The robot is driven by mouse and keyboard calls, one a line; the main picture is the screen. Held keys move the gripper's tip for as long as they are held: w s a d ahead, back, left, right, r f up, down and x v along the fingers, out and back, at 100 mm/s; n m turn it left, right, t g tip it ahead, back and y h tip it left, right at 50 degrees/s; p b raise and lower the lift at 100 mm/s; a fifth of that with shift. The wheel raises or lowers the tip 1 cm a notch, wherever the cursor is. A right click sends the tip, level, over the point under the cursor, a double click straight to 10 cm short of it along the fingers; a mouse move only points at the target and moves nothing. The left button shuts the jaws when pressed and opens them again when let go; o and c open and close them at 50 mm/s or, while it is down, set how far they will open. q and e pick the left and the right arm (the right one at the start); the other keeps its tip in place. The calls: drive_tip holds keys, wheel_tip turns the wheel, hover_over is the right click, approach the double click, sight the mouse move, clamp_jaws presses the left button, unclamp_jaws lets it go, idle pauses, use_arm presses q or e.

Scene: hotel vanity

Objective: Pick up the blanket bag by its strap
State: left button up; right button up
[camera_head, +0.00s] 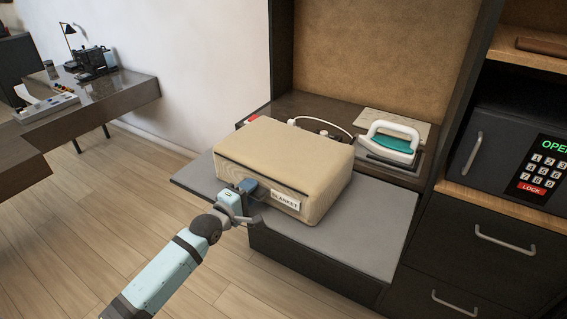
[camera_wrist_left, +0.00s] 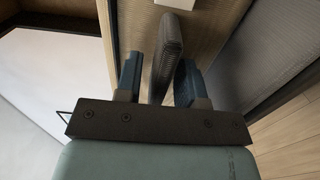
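The beige blanket bag (camera_head: 285,160) with a white "BLANKET" label (camera_head: 285,201) lies on the grey pull-out shelf (camera_head: 365,215). My left gripper (camera_head: 247,187) is at the bag's front side, left of the label. In the left wrist view, the dark strap (camera_wrist_left: 170,45) stands between the two blue fingers of my left gripper (camera_wrist_left: 158,65). The fingers are apart. A gap shows between the strap and the left finger; the strap is close to the right finger. The strap is mostly hidden by the gripper in the head view. My right gripper is not in view.
An iron (camera_head: 392,142) with a teal base lies behind the bag to the right. A white-handled item (camera_head: 325,124) is behind the bag. The wood floor (camera_head: 110,220) at left is clear.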

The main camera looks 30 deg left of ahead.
use_arm(q)
clamp_jaws()
idle(1.1)
drive_tip(key=shift+r, duration=0.1)
